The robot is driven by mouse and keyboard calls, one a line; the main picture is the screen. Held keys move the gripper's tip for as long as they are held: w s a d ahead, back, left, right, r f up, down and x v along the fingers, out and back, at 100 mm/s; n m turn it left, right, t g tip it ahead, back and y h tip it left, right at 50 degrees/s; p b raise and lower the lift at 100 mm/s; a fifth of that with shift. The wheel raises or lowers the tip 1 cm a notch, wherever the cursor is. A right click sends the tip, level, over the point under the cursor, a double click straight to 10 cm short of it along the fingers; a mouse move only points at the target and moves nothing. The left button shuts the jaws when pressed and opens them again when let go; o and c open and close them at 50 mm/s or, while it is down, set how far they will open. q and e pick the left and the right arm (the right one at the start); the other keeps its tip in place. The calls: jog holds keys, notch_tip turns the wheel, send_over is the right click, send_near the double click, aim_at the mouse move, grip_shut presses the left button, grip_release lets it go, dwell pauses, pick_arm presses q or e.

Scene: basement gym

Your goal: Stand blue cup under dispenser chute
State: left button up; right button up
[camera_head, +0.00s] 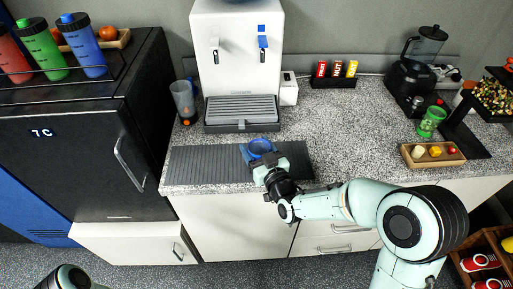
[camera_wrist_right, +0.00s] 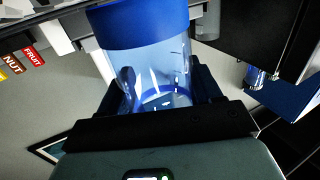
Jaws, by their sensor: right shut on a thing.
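The blue cup (camera_head: 259,146) is see-through with a solid blue rim. It is over the dark ribbed mat (camera_head: 205,165), in front of the white dispenser (camera_head: 236,75). My right gripper (camera_head: 268,162) is shut on the cup, which also fills the middle of the right wrist view (camera_wrist_right: 150,65). I cannot tell whether its base touches the mat. The dispenser has a plain spout (camera_head: 215,50) and a blue-marked spout (camera_head: 263,42) above a grey slatted tray (camera_head: 240,110). The tray looks empty. My left gripper is out of view.
A clear tumbler (camera_head: 184,102) stands left of the tray. A small white box (camera_head: 288,90) stands at its right. Farther right are a black rack with coloured packs (camera_head: 335,75), a blender (camera_head: 420,60), a green jar (camera_head: 431,122) and a wooden tray (camera_head: 432,160). The counter between is clear.

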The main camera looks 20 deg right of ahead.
jog(key=o, duration=0.7)
jog(key=shift+f+b, duration=0.15)
jog(key=shift+b, duration=0.15)
jog(key=o, duration=0.4)
